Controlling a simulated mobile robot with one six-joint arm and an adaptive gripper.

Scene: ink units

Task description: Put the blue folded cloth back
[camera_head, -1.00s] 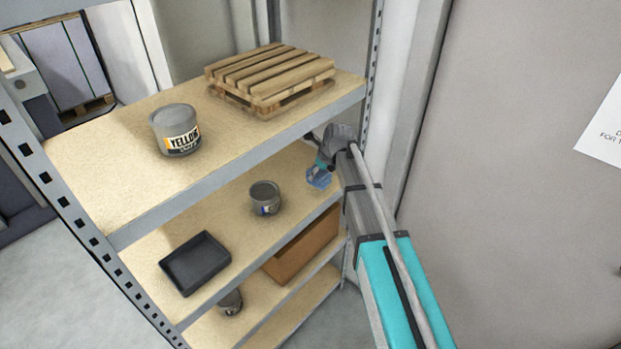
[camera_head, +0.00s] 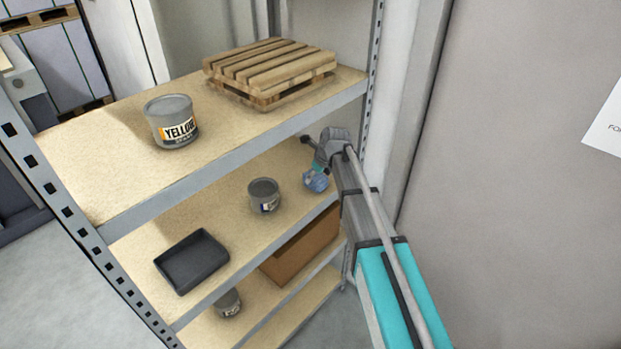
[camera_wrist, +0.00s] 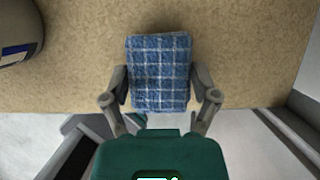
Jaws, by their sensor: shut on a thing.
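The blue folded cloth (camera_wrist: 159,72) is a checked blue and white bundle between the two fingers of my gripper (camera_wrist: 160,92) in the wrist view. My gripper is shut on it, one finger against each side. In the head view the cloth (camera_head: 316,181) is at the right end of the middle shelf (camera_head: 222,223), with my gripper (camera_head: 317,172) reaching in from the right. Part of the gripper hides the cloth's upper side there. I cannot tell whether the cloth touches the shelf board.
A grey can (camera_head: 264,196) stands left of the cloth, and a black tray (camera_head: 191,261) lies further left. The upper shelf holds a yellow-labelled can (camera_head: 171,122) and a small wooden pallet (camera_head: 270,72). A metal upright (camera_head: 372,70) is close to my arm.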

